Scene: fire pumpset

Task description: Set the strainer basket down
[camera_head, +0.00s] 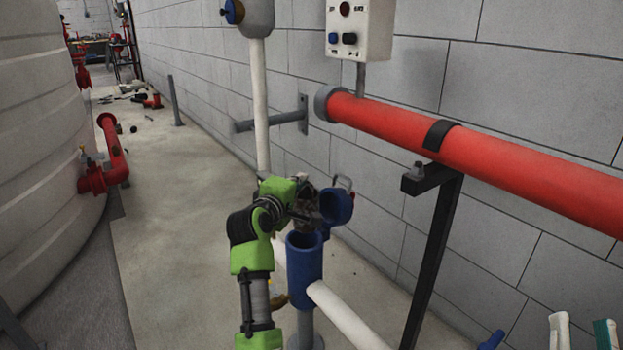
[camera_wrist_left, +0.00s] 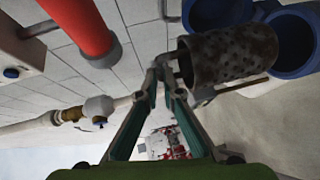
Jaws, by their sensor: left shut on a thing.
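The strainer basket (camera_wrist_left: 232,55) is a dark, rusty perforated cylinder. In the left wrist view it sits just beyond the fingertips of my left gripper (camera_wrist_left: 162,78), which is shut on a thin part at its near end. In the head view, my left gripper (camera_head: 299,212) is just above the blue strainer body (camera_head: 304,265), with the basket (camera_head: 308,201) partly hidden beside it. The strainer body is open at the top, and its blue lid (camera_head: 337,206) stands swung aside. The fingertips of my right gripper (camera_head: 582,335) show apart at the lower right.
A white pipe (camera_head: 345,316) leaves the strainer body toward the lower right. A red pipe (camera_head: 480,160) runs along the block wall on a black bracket (camera_head: 437,240). A large white tank (camera_head: 45,150) stands at left. The concrete floor (camera_head: 180,230) between is largely clear.

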